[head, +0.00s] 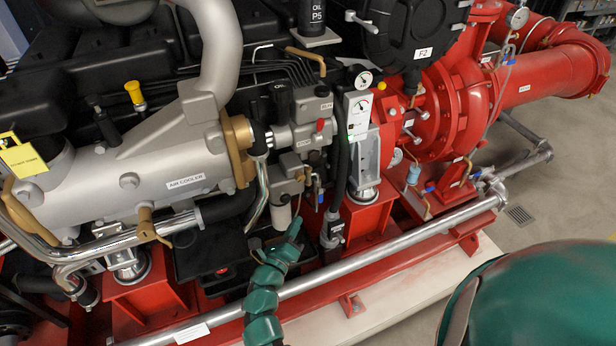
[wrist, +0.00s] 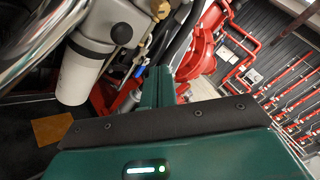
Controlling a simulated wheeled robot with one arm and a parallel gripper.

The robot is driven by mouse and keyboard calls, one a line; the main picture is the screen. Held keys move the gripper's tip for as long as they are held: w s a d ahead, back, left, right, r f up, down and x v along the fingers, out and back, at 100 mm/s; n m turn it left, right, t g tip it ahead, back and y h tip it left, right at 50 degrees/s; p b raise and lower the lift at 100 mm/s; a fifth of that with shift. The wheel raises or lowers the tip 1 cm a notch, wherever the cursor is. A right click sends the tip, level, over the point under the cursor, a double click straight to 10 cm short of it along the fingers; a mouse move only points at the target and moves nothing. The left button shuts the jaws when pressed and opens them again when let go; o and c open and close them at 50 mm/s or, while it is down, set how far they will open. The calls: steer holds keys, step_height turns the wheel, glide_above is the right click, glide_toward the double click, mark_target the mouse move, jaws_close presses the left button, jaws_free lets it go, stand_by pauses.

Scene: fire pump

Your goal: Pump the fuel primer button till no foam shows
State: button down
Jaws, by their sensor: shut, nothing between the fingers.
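A grey filter head (head: 290,170) with a pale canister (head: 282,212) below it is on the engine's near side. In the wrist view the canister (wrist: 82,72) is at upper left, with a black round knob (wrist: 122,33) beside its head; I cannot tell whether this knob is the primer button. No foam can be made out. My green gripper (head: 295,225) is just below and right of the canister in the head view. In the wrist view its fingers (wrist: 158,86) are together and empty, apart from the knob. The gripper partly hides what is behind it.
A silver pipe (head: 390,244) runs along the front of the red base. A brass elbow (head: 148,226) and the silver air cooler (head: 185,183) are to the left. A gauge panel (head: 359,115) and red pump (head: 455,100) are to the right.

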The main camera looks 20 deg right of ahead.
step_height(320, 180, down, 4)
steer(key=s+a+n+t+b, duration=0.1)
steer(key=a+n+t+b, duration=0.1)
steer(key=n+b, duration=0.1)
steer(key=s+r+n+t, duration=0.1)
steer(key=n, duration=0.6)
steer(key=s+d+r+n+t+b, duration=0.1)
steer(key=n, duration=0.6)
steer(key=d+r+n+t, duration=0.1)
steer(key=n, duration=0.7)
steer(key=shift+s+d+h, duration=0.25)
steer(key=shift+s+h, duration=0.15)
steer(key=shift+w, duration=0.1)
steer(key=b, duration=0.3)
glide_toward(285, 199)
steer(key=w+d+r, duration=0.2)
steer(key=w+d, duration=0.1)
steer(key=d, duration=0.2)
steer(key=shift+r, duration=0.25)
steer(key=shift+w+t, duration=0.3)
steer(key=shift+w, duration=0.05)
